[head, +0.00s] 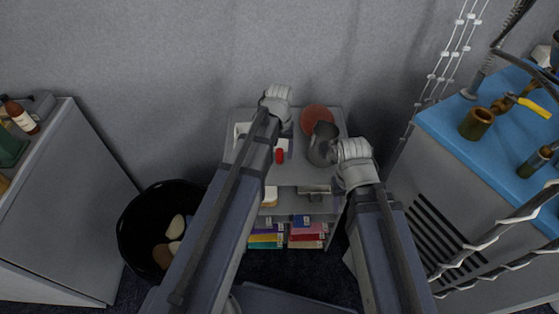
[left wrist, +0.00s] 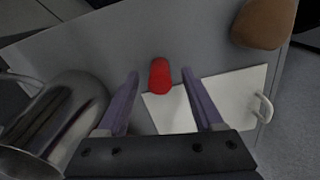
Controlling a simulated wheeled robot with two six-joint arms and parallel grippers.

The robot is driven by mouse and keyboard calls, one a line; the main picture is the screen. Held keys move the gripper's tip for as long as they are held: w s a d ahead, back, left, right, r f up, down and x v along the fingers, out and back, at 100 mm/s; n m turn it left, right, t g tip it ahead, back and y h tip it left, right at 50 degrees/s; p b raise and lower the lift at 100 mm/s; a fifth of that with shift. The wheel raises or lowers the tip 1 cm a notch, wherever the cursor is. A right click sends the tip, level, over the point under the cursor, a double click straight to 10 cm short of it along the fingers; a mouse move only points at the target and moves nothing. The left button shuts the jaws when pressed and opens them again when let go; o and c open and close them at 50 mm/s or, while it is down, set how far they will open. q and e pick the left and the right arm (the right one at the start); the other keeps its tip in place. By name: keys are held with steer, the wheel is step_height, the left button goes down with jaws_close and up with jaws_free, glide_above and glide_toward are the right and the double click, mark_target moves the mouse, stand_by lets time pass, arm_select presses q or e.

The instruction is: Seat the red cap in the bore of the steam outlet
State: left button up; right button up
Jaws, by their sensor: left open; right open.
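The red cap (head: 279,156) is a small red cylinder near the front of the grey shelf top. In the left wrist view the red cap (left wrist: 160,76) shows between my left gripper's (left wrist: 160,90) spread fingers, which do not visibly grip it. In the head view my left gripper (head: 277,104) is over the shelf top, with its fingertips hard to make out. My right gripper (head: 345,152) is open beside the metal pitcher (head: 321,146); whether it touches the pitcher is unclear. I cannot make out the steam outlet's bore in either view.
The pitcher (left wrist: 62,118) stands at the left in the left wrist view, beside a white flat-topped object (left wrist: 238,92) with a handle. A reddish round dish (head: 316,118) is at the back. A black bin (head: 135,222) stands left, and a blue-topped counter (head: 452,122) right.

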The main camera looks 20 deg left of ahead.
arm_select(q)
jaws_close()
stand_by(0.5)
